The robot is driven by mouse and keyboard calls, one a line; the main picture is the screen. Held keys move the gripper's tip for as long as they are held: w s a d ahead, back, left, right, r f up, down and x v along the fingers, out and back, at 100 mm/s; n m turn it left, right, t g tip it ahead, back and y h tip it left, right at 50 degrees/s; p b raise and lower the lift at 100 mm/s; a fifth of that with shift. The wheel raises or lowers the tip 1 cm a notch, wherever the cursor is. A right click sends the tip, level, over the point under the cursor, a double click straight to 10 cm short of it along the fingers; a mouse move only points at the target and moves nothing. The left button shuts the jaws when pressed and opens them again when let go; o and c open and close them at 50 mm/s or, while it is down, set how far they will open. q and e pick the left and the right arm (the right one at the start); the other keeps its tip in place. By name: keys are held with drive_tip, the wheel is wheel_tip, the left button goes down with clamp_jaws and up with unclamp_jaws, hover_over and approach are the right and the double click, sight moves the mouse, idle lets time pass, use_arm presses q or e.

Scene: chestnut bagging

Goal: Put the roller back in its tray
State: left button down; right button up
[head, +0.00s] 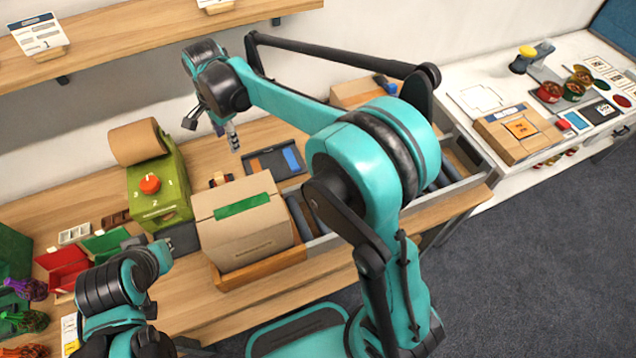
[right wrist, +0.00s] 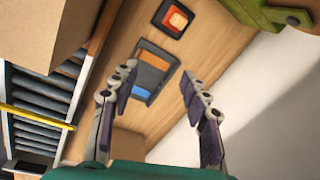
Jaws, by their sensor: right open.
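A dark flat tray (head: 262,167) with a blue and an orange-brown patch lies on the bench behind the carton; it shows between my fingers in the right wrist view (right wrist: 139,94). I cannot make out a roller for certain. A small black-and-blue item (head: 386,84) lies by the cardboard at the back and may be it. My right gripper (head: 212,132) is open and empty above the bench, its fingers spread either side of the tray's image in the right wrist view (right wrist: 158,82). My left arm is at lower left; its fingers are not clear.
A brown carton (head: 240,228) with a green label stands in front of the tray. A green machine (head: 158,190) with a red knob stands left. A black-and-orange square item (right wrist: 174,18) lies beside the tray. Conveyor rollers (right wrist: 38,112) run along the carton's side.

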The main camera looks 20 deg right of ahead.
drive_tip(key=s+d+n+t, duration=0.2)
drive_tip(key=s+d+n, duration=0.5)
drive_tip(key=s, duration=0.5)
drive_tip(key=s+d+n+t, duration=0.3)
drive_tip(key=s+d+n, duration=0.4)
drive_tip(key=s, duration=0.5)
drive_tip(key=shift+d+r+t, duration=0.15)
drive_tip(key=shift+d+t, duration=0.15)
drive_tip(key=shift+d, duration=0.8)
